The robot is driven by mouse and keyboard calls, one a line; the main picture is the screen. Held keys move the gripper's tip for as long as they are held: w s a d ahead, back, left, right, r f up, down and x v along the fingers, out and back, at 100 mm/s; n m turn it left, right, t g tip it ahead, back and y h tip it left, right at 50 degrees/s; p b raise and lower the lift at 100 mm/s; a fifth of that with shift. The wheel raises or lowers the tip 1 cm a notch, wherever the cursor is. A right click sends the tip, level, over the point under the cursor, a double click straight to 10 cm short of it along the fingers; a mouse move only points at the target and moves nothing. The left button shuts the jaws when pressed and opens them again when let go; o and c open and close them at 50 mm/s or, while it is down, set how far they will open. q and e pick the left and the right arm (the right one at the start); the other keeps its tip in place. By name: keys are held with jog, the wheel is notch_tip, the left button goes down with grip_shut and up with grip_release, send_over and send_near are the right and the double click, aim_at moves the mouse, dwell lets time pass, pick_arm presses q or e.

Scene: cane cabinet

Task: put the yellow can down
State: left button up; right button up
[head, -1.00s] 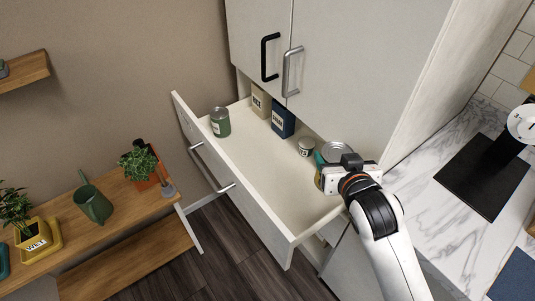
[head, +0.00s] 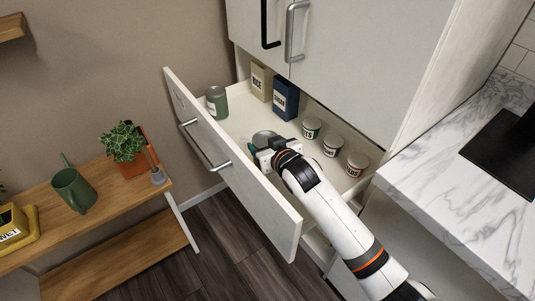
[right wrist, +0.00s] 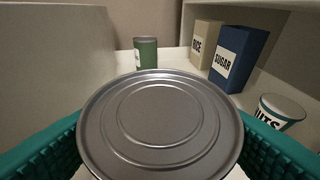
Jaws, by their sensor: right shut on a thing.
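A can (head: 264,137) with a grey metal lid is in my right gripper (head: 259,146), inside the open drawer (head: 236,133). In the right wrist view the round lid of the can (right wrist: 160,120) fills the middle, with teal finger pads on both sides of it. The can's side is hidden, so its yellow colour does not show. I cannot tell if its base touches the drawer floor. My left gripper is not in view.
A green can (head: 217,102) stands at the drawer's far left end. A rice box (head: 260,82) and a blue sugar box (head: 285,100) stand at the back. Small jars (head: 332,145) line the back right. Drawer floor between the green can and my gripper is clear.

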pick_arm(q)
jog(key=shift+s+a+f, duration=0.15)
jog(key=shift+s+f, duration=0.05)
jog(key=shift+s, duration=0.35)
pick_arm(e)
jog(key=shift+f, duration=1.8)
jog(key=shift+f, duration=0.15)
jog(key=o, duration=1.3)
jog(key=shift+s, duration=0.15)
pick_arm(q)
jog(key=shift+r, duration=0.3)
pick_arm(e)
jog(key=v, duration=0.7)
jog(key=shift+r, duration=0.2)
jog(key=shift+s+d, duration=0.1)
